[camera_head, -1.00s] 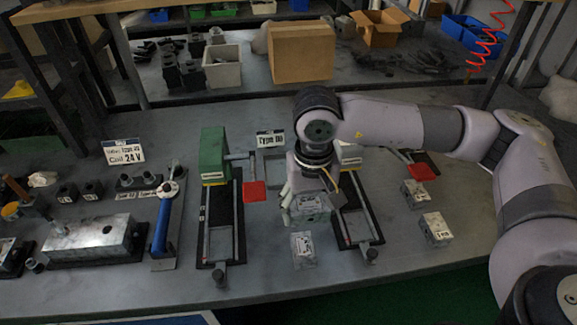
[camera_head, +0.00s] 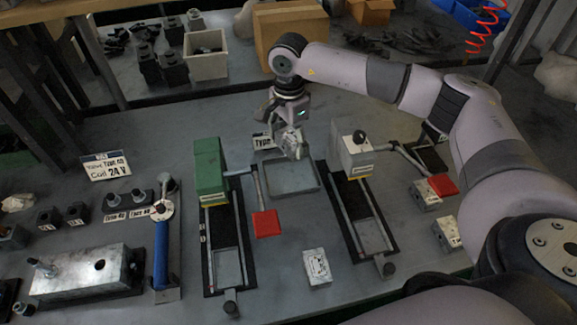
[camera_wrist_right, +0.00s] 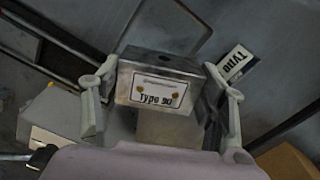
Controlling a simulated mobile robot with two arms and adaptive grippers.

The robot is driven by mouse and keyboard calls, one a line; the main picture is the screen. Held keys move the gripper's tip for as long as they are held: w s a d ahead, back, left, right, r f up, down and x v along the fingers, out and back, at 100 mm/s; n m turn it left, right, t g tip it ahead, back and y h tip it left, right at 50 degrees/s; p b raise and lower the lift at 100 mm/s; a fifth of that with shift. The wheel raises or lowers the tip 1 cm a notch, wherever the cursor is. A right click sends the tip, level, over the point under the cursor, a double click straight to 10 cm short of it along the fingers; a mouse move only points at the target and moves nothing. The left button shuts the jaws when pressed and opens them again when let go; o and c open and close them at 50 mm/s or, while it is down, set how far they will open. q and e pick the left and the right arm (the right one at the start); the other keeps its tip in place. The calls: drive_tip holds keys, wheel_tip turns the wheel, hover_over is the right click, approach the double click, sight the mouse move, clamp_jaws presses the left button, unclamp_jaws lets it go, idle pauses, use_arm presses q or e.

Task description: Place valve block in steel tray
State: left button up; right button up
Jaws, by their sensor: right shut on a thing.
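My right gripper (camera_head: 292,150) is shut on a grey metal valve block. In the right wrist view the block (camera_wrist_right: 158,82) sits between both fingers, with a white "Type" label facing the camera. In the head view the fingers mostly hide it. The gripper is over the back edge of the shallow steel tray (camera_head: 292,188), which lies flat between the two fixtures. The visible part of the tray looks empty. I cannot tell the block's exact height above it. My left gripper is not in view.
A green-headed fixture (camera_head: 210,170) stands left of the tray and a grey-headed fixture (camera_head: 356,156) right of it. A loose block (camera_head: 317,266) lies in front, and more blocks (camera_head: 424,195) lie at right.

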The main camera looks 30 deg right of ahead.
drive_tip(key=p, duration=0.1)
hover_over(289, 178)
wheel_tip(289, 178, down, 7)
drive_tip(key=shift+f, duration=0.25)
wheel_tip(289, 178, down, 4)
drive_tip(key=shift+r+p, duration=0.1)
drive_tip(key=shift+p, duration=0.35)
drive_tip(key=shift+f, duration=0.3)
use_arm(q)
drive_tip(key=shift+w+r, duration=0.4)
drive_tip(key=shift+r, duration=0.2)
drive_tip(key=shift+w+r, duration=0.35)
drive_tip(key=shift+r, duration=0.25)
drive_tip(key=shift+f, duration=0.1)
use_arm(e)
drive_tip(key=shift+f, duration=0.2)
drive_tip(key=o, duration=1.7)
drive_tip(key=shift+c, duration=0.2)
drive_tip(key=shift+r, duration=0.1)
